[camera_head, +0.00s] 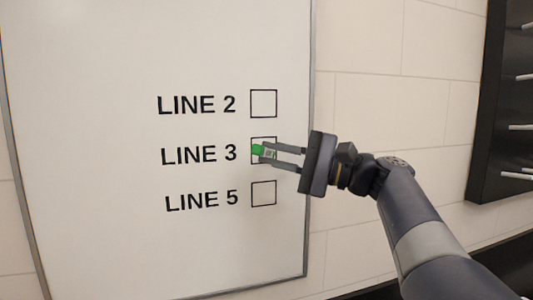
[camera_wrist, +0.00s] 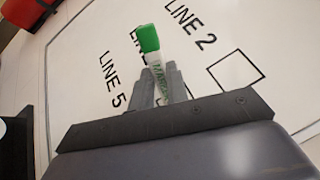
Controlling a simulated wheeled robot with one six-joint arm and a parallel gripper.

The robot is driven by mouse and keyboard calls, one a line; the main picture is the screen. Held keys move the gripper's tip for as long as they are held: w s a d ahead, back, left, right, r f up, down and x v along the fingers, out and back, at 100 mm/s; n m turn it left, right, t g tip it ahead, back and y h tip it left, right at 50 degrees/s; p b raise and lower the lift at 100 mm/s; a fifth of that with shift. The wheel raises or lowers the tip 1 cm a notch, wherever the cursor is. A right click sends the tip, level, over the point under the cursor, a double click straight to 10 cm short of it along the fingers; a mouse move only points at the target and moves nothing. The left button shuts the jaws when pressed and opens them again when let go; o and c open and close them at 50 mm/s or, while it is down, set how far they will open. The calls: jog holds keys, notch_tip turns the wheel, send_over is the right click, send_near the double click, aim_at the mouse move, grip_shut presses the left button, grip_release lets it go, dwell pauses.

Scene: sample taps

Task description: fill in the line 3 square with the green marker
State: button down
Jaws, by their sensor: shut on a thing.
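My gripper (camera_head: 264,153) is shut on the green marker (camera_head: 269,153), a white-bodied pen with a green end. In the head view it is in front of the line 3 square (camera_head: 270,140), with the green end over the square's left side. The square is partly hidden; no green fill shows on its visible part. I cannot tell whether the marker touches the board. In the wrist view the marker (camera_wrist: 149,40) stands out between the fingers of my gripper (camera_wrist: 158,88) and covers much of the LINE 3 label.
The whiteboard (camera_head: 90,80) also bears empty squares for line 2 (camera_head: 263,103) and line 5 (camera_head: 263,193). A dark rack (camera_head: 490,150) with pale rods is on the tiled wall at right. A red thing (camera_wrist: 25,13) is at the wrist view's top left.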

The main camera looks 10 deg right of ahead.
aim_at(264, 154)
jog(key=shift+w+d, duration=0.2)
jog(key=shift+d, duration=0.7)
jog(key=shift+s+a+r, duration=0.2)
jog(key=shift+a, duration=0.95)
jog(key=shift+s+a+r, duration=0.15)
jog(key=shift+s+a, duration=0.05)
jog(key=shift+a, duration=0.9)
jog(key=shift+s+a+r, duration=0.2)
jog(key=shift+a, duration=0.95)
jog(key=w+d+r+p, duration=0.1)
jog(key=d+p, duration=0.1)
jog(key=d, duration=0.4)
jog(key=shift+d+p, duration=0.35)
jog(key=shift+d, duration=0.05)
jog(key=shift+w, duration=0.1)
jog(key=shift+s+d+b, duration=0.2)
jog(key=shift+s+b, duration=0.1)
jog(key=shift+s, duration=0.65)
jog(key=shift+s+d+b, duration=0.15)
jog(key=shift+s+b, duration=0.2)
jog(key=shift+s, duration=0.65)
jog(key=shift+s+d+b, duration=0.2)
jog(key=shift+s+b, duration=0.1)
jog(key=shift+s, duration=0.65)
